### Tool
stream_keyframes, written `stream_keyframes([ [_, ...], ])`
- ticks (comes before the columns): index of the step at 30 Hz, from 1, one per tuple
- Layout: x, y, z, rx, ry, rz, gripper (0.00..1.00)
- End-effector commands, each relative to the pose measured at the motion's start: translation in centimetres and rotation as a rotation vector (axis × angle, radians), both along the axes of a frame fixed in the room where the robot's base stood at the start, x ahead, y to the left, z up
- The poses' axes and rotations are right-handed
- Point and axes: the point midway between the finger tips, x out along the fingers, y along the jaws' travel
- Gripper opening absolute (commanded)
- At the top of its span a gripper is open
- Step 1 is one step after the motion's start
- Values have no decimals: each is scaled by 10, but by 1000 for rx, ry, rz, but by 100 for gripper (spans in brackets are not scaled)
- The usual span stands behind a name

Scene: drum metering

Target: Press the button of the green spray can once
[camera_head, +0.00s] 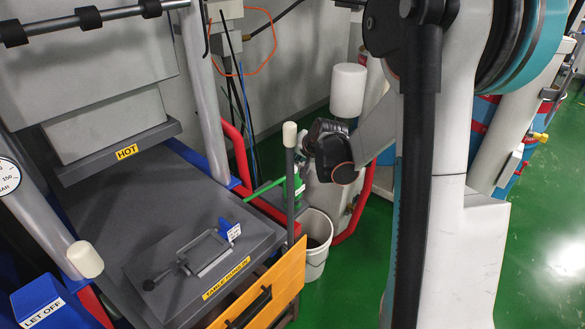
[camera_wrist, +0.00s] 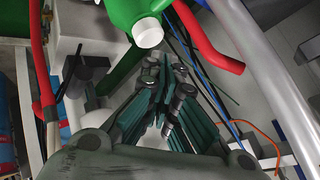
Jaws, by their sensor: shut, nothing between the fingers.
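The green spray can (camera_wrist: 120,14) shows at the top of the wrist view, cut off by the frame edge, with a round white end (camera_wrist: 148,33) pointing toward my gripper. I cannot tell whether this white part is its button. In the head view a small green body (camera_head: 298,186) stands behind the grey post, partly hidden. My gripper (camera_wrist: 165,62) is shut and empty, its fingertips just below the white end in the wrist picture. Whether they touch it, I cannot tell. In the head view my dark wrist is close to the green body and the fingertips are hard to make out.
Red pipes (camera_head: 362,200) rise around the spot. A white bucket (camera_head: 317,245) stands on the green floor below. The grey bench (camera_head: 160,205) with a metal latch and an orange drawer (camera_head: 275,290) is at left. Open floor lies at right.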

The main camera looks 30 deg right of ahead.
Motion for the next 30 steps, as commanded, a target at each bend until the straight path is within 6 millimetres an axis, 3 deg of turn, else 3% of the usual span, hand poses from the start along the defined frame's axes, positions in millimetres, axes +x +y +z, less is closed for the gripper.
stream_keyframes([
  [30,0,0,-12,0,0,0,0],
])
